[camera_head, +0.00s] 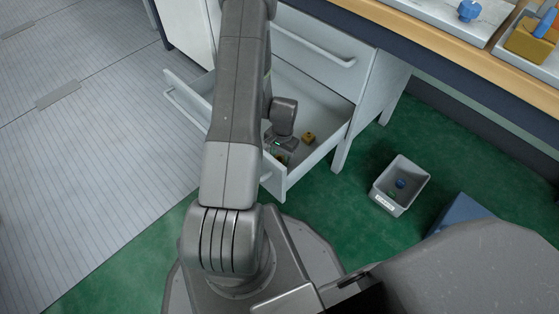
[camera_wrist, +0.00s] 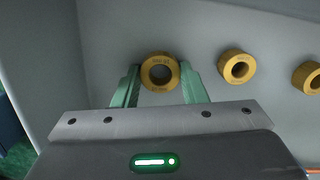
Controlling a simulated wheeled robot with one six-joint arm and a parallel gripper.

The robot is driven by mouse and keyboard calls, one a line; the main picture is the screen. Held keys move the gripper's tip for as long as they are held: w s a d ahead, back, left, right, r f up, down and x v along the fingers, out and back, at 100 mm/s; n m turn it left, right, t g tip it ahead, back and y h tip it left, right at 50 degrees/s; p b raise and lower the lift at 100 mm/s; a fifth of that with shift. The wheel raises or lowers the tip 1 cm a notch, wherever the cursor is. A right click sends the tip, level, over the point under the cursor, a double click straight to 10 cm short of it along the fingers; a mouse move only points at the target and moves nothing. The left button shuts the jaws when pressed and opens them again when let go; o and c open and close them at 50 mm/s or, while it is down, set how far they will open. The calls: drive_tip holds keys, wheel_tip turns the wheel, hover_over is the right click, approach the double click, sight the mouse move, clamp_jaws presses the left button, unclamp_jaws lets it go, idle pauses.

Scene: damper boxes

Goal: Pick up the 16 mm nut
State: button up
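A yellow ring-shaped nut (camera_wrist: 160,72) lies flat on the pale drawer floor in the wrist view. Its marking is too small to read surely, so I cannot confirm its size. My gripper (camera_wrist: 160,75) is open, with its two green fingers on the left and right of this nut and only narrow gaps beside it. Two more yellow nuts lie to the right, one close by (camera_wrist: 237,67) and one cut by the picture edge (camera_wrist: 309,78). In the head view my gripper (camera_head: 281,155) is low inside the open drawer, partly hidden by my arm. One yellow nut (camera_head: 309,136) shows right of it.
The open drawer (camera_head: 325,146) has walls close around my gripper. A grey bin (camera_head: 412,195) with small blue and green items stands on the green floor to the right, beside a blue box (camera_head: 461,212). A worktop (camera_head: 440,45) overhangs at upper right.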

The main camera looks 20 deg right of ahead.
drive_tip(key=c, duration=0.4)
wheel_tip(320, 180, up, 10)
drive_tip(key=p, duration=0.3)
drive_tip(key=shift+p, duration=0.3)
wheel_tip(320, 180, up, 16)
drive_tip(key=p, duration=1.1)
